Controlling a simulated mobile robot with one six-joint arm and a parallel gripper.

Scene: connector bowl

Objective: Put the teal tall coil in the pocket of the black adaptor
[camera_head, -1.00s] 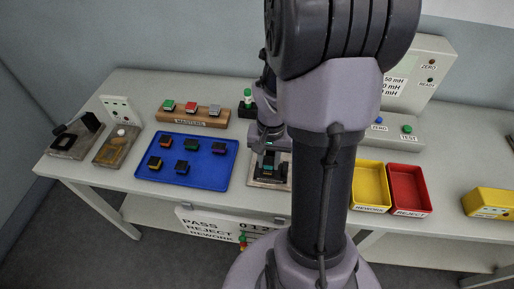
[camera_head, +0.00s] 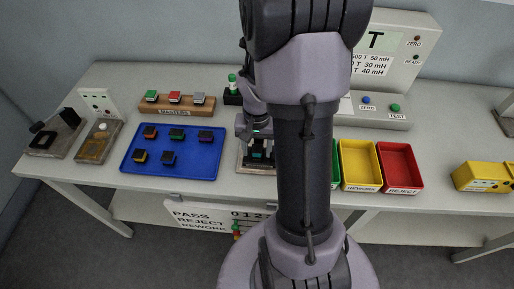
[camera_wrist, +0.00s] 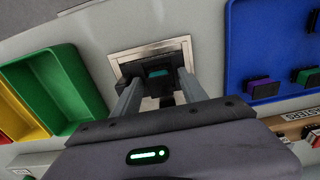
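The teal tall coil (camera_wrist: 158,73) is a dark block with a teal face. In the wrist view it is at the black adaptor (camera_wrist: 135,66), which sits on a light framed plate (camera_wrist: 178,48). How deep the coil sits in the pocket cannot be seen. My gripper (camera_wrist: 157,84) reaches down over the plate, with one finger on each side of the coil. The fingers look spread, with gaps beside the coil. In the head view the coil (camera_head: 258,154) shows as a small teal patch between the fingers; my arm hides part of this area.
A blue tray (camera_head: 190,176) with several coloured blocks lies left of the plate. A wooden masters rack (camera_head: 178,112) stands behind it. Green (camera_wrist: 62,85), yellow (camera_head: 361,164) and red (camera_head: 400,166) bins stand to the right in the head view, near a tester (camera_head: 400,60).

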